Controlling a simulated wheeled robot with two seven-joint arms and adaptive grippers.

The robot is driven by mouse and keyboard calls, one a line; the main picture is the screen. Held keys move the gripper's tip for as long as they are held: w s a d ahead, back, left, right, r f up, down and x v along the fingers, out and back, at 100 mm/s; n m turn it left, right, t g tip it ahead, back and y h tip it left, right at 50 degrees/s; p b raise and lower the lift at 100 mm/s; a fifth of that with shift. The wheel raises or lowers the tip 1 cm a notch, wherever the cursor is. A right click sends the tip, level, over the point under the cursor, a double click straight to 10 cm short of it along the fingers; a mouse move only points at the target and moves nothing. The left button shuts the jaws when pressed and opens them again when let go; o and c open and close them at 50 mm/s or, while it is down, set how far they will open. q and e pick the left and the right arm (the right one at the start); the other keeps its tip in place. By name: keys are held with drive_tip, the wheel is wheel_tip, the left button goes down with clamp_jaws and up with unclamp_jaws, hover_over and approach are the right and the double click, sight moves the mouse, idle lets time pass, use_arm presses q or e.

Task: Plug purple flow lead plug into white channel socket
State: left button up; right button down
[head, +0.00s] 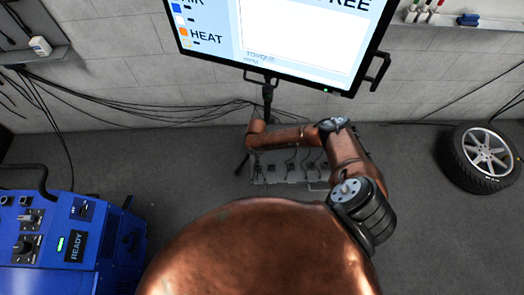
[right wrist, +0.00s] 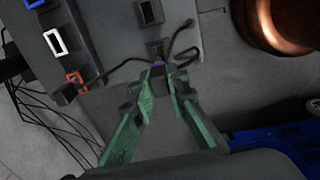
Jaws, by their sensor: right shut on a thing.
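My right gripper (right wrist: 163,82), with green fingers, is shut on the purple flow lead plug (right wrist: 158,64) in the right wrist view. Only a little purple shows at the fingertips; the rest is dark or hidden. A dark lead runs close by the fingertips. The white channel socket (right wrist: 55,41) is a white-rimmed rectangle on the grey panel, up and left of the plug and apart from it. In the head view my right arm reaches over the bench unit (head: 292,168), where plug and socket are too small to tell. My left gripper is not in view.
A blue socket (right wrist: 35,3) and an orange socket (right wrist: 74,78) flank the white one. Dark cables hang at the panel's left. A monitor (head: 285,40), a blue cabinet (head: 70,245) and a tyre (head: 482,155) stand around.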

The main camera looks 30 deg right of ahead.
drive_tip(key=w+d+b, duration=0.4)
drive_tip(key=w+b, duration=0.1)
drive_tip(key=w, duration=0.1)
drive_tip(key=shift+w, duration=0.35)
idle(0.6)
drive_tip(key=shift+d, duration=0.1)
drive_tip(key=s+d+p, duration=0.2)
drive_tip(key=s+d, duration=0.2)
drive_tip(key=d, duration=0.2)
drive_tip(key=shift+d, duration=0.15)
idle(0.9)
drive_tip(key=shift+w, duration=0.1)
